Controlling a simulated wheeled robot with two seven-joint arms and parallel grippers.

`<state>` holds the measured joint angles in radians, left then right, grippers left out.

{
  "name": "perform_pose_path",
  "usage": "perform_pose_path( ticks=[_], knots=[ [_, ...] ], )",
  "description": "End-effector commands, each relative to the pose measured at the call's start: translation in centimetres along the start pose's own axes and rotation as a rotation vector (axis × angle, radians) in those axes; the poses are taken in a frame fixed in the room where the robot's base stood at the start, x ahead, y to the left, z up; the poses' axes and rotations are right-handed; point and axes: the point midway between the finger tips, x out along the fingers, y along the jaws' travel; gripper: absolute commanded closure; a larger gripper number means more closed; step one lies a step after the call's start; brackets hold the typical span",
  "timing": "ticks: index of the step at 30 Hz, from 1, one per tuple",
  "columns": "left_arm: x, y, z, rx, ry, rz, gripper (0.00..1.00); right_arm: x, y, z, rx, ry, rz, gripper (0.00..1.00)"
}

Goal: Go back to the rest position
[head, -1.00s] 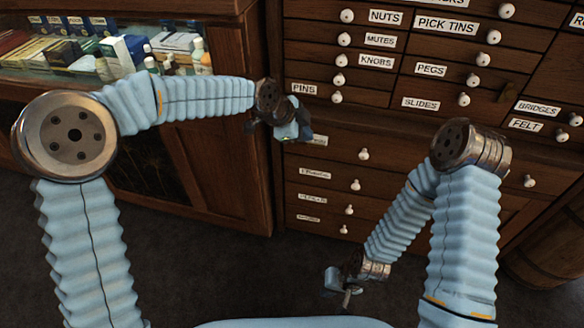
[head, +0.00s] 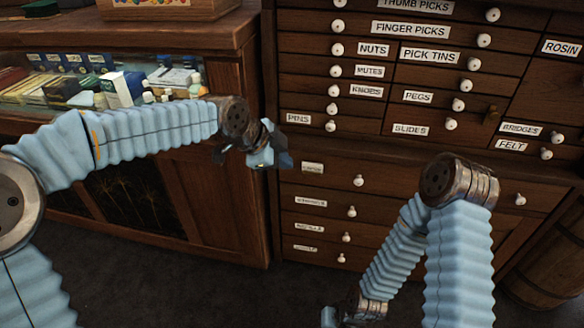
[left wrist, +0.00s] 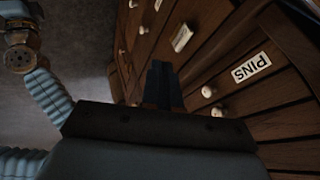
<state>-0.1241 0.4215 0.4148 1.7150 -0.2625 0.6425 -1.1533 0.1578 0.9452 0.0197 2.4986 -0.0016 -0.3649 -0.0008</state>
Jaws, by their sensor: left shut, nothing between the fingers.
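My left gripper (head: 282,160) is out in front of the drawer cabinet (head: 330,98), at its left edge, just below and left of the PINS label. The left wrist view shows its two dark fingers (left wrist: 163,84) together, with nothing between them and drawer fronts behind. My right arm is bent downward at the right of the head view. My right gripper (head: 340,316) is low at the bottom edge of the head view. Its fingers are mostly cut off, so I cannot tell whether they are open.
The cabinet has several labelled drawers with pale round knobs (head: 359,180). A glass display case (head: 120,122) with boxes and bottles stands at the left. A wooden barrel (head: 550,255) stands at the lower right. Dark floor (head: 215,292) shows clear below.

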Motion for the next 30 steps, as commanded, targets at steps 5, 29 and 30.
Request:
perform_pose_path(
  ticks=[5,29,30],
  knots=[
    [-2.2,0.0,0.0,0.0,0.0,-0.001,1.0,0.0,0.0,0.0,0.0,0.0,0.0,1.0],
    [17.9,30.4,20.7,-1.567,-0.256,0.164,1.0,0.0,0.0,0.0,0.0,0.0,0.0,1.0],
    [17.9,32.5,21.3,-1.654,-0.288,0.156,1.0,0.0,0.0,0.0,0.0,0.0,0.0,1.0]
  ],
)
